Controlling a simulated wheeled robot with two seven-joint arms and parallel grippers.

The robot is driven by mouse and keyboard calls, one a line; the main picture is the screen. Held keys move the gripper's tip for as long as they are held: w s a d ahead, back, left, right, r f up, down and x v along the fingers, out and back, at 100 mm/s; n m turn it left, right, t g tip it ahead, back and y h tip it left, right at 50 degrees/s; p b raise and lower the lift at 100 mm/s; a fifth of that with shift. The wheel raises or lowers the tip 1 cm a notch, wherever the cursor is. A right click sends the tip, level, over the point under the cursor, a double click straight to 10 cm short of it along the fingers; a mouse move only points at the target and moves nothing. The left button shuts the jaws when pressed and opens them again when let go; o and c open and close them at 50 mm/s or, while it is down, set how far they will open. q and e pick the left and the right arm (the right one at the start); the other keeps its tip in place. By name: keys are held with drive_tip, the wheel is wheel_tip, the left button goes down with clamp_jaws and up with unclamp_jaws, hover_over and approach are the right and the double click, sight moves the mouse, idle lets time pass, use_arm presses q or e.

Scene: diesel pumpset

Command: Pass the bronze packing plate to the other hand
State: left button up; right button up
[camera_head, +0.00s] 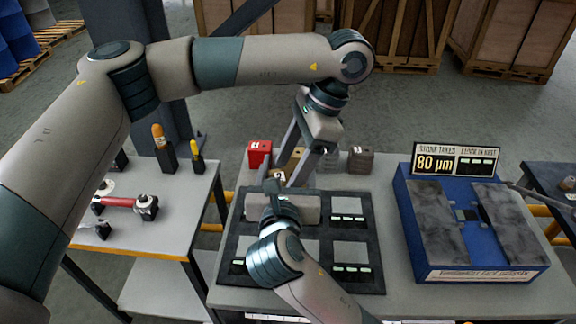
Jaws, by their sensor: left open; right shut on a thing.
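My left arm comes in from the left and over the top. Its gripper (279,182) points down with its two long fingers spread open. My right arm comes up from the bottom edge. Its gripper (273,180) is shut between those fingers, over the dark tray. A small bronze-coloured bit, which looks like the bronze packing plate (278,175), shows at the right gripper's tips. Most of the plate is hidden by the grippers. I cannot tell whether a left finger touches it.
The dark tray (366,280) has pale square pads. Red (259,150), tan (294,164) and brown (361,157) blocks stand behind it. A blue surface-plate box (421,250) with an "80 µm" sign (435,163) is at right. A side table (178,215) with tools is at left.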

use_arm(q)
drive_tip(key=a+r+n+g, duration=0.1)
drive_tip(key=a+r+n, duration=0.1)
drive_tip(key=r, duration=0.4)
drive_tip(key=a+r+n+g+h, duration=0.1)
drive_tip(key=a+r+n, duration=0.2)
drive_tip(key=r, duration=0.3)
drive_tip(key=shift+a+n, duration=0.2)
drive_tip(key=shift+n, duration=0.7)
drive_tip(key=shift+f+h, duration=0.1)
drive_tip(key=shift+h, duration=0.2)
